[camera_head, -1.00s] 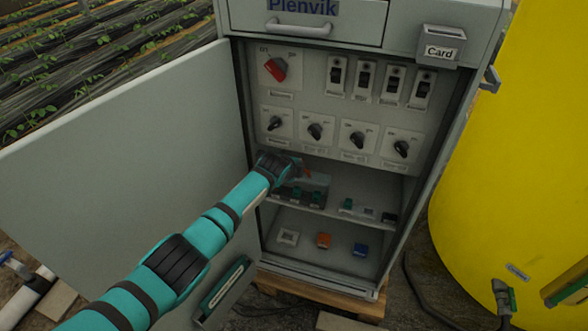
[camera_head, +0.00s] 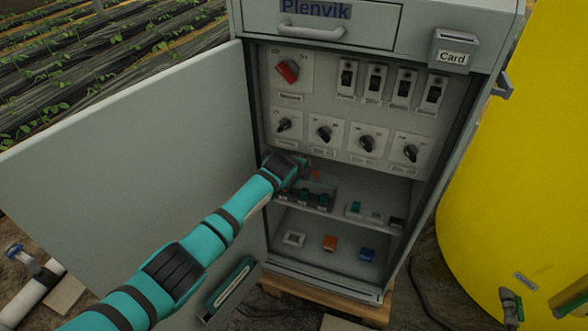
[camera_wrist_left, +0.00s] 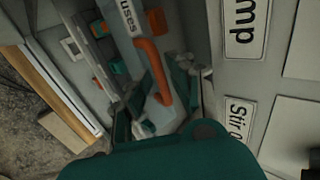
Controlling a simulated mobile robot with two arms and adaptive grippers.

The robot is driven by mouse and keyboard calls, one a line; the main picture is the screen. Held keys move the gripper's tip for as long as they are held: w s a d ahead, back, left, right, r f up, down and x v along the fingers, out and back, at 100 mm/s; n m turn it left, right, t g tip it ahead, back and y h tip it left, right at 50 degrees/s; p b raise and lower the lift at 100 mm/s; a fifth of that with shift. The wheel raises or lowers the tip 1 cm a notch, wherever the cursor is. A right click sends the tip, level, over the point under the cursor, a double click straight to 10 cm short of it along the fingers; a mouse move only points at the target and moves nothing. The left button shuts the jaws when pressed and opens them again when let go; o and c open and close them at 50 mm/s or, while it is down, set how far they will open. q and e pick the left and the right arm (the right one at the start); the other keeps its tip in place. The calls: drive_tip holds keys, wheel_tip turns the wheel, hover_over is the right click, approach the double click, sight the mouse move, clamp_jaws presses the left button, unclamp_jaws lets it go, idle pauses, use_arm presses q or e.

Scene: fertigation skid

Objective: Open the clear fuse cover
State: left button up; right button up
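The clear fuse cover (camera_head: 322,184) is on the upper open shelf inside the cabinet, in front of several small green fuses (camera_head: 303,197). It is faint, and I cannot tell its exact angle. Its orange handle (camera_wrist_left: 154,72) shows large in the left wrist view, beside a label reading "uses" (camera_wrist_left: 127,17). My left gripper (camera_head: 302,170) is at the cover's upper left. In the left wrist view its fingers (camera_wrist_left: 163,82) stand apart on either side of the handle; contact is unclear. My right gripper is in no view.
The cabinet door (camera_head: 130,165) stands wide open at the left, behind my left arm. Switches and knobs (camera_head: 367,143) sit on the panel above the shelf. Loose coloured blocks (camera_head: 330,243) lie on the lower shelf. A yellow tank (camera_head: 530,170) stands at the right.

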use_arm(q)
drive_tip(key=v, duration=1)
idle(0.3)
